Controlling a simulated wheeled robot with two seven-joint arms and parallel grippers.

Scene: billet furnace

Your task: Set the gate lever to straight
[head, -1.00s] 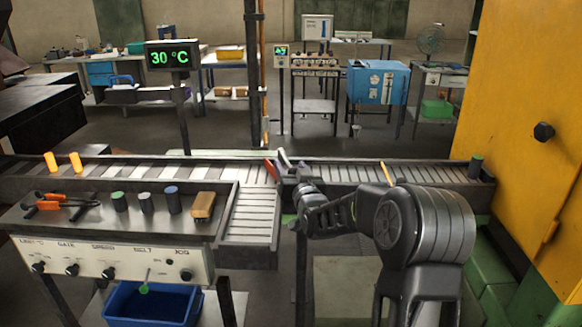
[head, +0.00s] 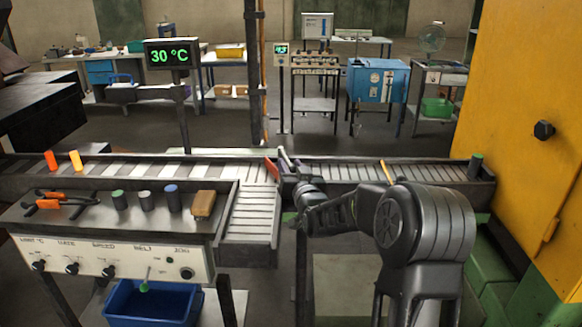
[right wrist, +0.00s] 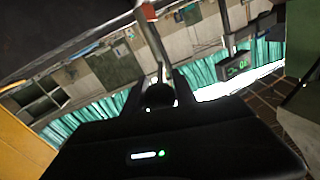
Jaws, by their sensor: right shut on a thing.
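The gate lever (head: 285,158) stands at the junction of the roller conveyor, a small pale bar beside a red plate (head: 271,169). My right gripper (head: 289,176) reaches in from the right and is shut on the lever; the arm partly hides the grip. In the right wrist view a dark round knob (right wrist: 159,95) sits just in front of the gripper body, with a pale bar and a red tip beyond it. My left gripper is not in the head view.
The control panel (head: 112,262) with knobs stands at lower left, and a bench above it holds pegs and tools. A side chute (head: 250,212) branches forward. The yellow furnace wall (head: 530,130) bounds the right.

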